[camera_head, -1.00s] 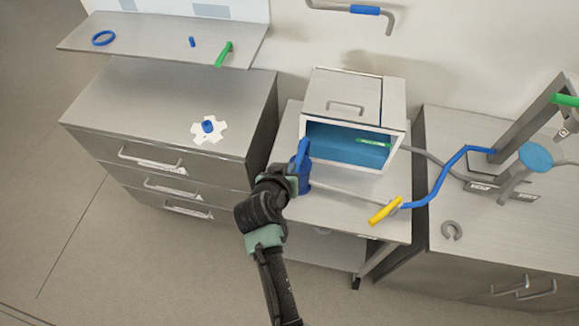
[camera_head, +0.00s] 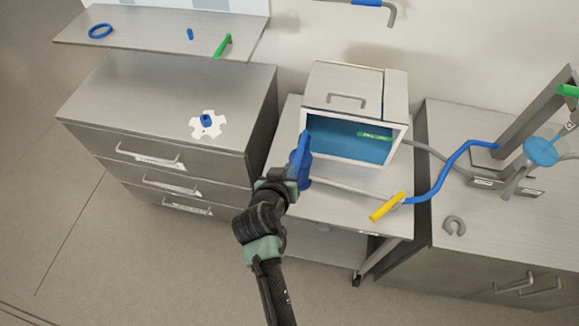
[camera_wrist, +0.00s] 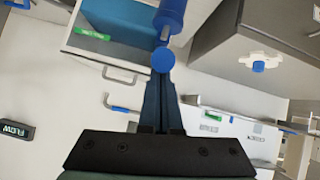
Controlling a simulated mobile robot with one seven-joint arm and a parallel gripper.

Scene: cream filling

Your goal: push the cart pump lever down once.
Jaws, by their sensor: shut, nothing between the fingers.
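A blue lever with a round end (camera_wrist: 163,60) shows in the wrist view, in front of my fingertips, with a blue cylinder (camera_wrist: 172,14) just beyond it. My gripper (camera_wrist: 159,78) has its dark blue fingers shut together and empty, with the tips at or very near the round end; I cannot tell whether they touch. In the head view my gripper (camera_head: 301,153) is at the front left of the cart (camera_head: 350,205), beside the open box. There it overlaps the blue lever, so the two are hard to tell apart.
The grey box (camera_head: 335,80) with a blue interior stands just right of my gripper. A yellow handle (camera_head: 387,207) and blue tube (camera_head: 438,181) lie to the right. A drawer cabinet (camera_head: 150,120) with a white pad (camera_head: 213,130) stands left, below a shelf (camera_head: 140,25).

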